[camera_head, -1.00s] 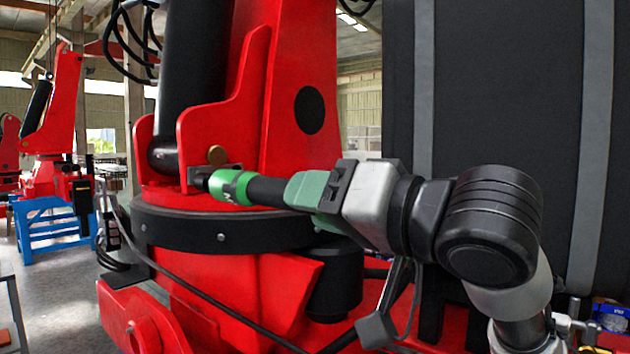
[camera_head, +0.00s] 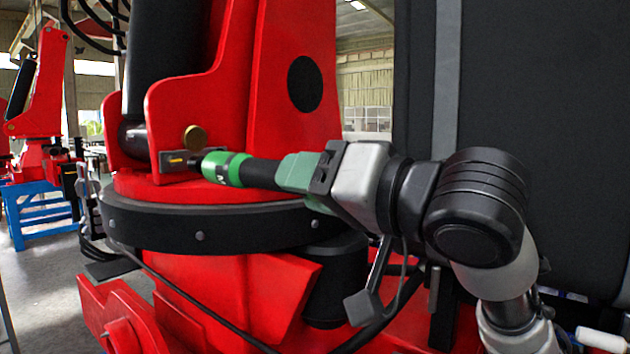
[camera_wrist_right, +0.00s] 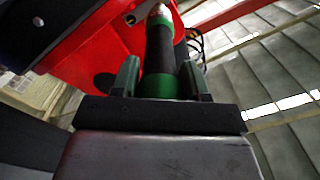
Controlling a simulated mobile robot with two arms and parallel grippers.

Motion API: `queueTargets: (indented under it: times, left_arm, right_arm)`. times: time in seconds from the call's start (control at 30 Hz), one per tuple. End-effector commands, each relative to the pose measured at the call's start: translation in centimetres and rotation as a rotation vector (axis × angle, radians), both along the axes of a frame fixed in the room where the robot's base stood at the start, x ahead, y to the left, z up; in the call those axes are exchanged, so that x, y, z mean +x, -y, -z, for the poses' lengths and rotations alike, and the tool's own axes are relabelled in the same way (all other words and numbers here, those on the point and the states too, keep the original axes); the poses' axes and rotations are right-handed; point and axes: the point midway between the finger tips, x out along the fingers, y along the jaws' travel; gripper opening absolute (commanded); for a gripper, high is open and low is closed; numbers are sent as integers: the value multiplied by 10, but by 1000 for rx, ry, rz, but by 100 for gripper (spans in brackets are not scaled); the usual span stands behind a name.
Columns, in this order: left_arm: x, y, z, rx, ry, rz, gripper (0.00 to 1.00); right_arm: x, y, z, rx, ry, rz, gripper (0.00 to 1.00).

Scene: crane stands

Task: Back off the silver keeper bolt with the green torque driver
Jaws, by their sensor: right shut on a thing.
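The green torque driver (camera_head: 225,169) has a green collar and a black shaft, and it lies nearly level. My right gripper (camera_head: 300,174) is shut on it from the right. In the right wrist view the driver (camera_wrist_right: 159,55) runs straight out between the green fingers of the right gripper (camera_wrist_right: 158,82). Its dark tip points left at a small grey keeper plate (camera_head: 170,162) on the red crane stand. I cannot make out the silver keeper bolt; the tip covers the plate's right end, and I cannot tell if they touch. My left gripper is not in view.
A brass pin end (camera_head: 194,137) sits just above the plate. The red crane column (camera_head: 290,45) and black ring (camera_head: 250,228) stand close around the driver. A black cable (camera_head: 200,307) crosses the base. A dark panel (camera_head: 540,90) fills the right background.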

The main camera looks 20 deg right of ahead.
Motion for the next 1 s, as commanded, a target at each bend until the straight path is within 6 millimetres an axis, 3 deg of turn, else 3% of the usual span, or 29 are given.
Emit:
queueTargets:
  times: [0.13, 0.6, 1.0]
  left_arm:
    - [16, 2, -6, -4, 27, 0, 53]
    - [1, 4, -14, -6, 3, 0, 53]
    - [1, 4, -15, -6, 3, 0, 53]
  right_arm:
    - [10, -7, -3, 3, 5, -2, 0]
    - [38, -25, -3, 4, 8, 0, 0]
    - [42, -28, -2, 3, 8, 0, 0]
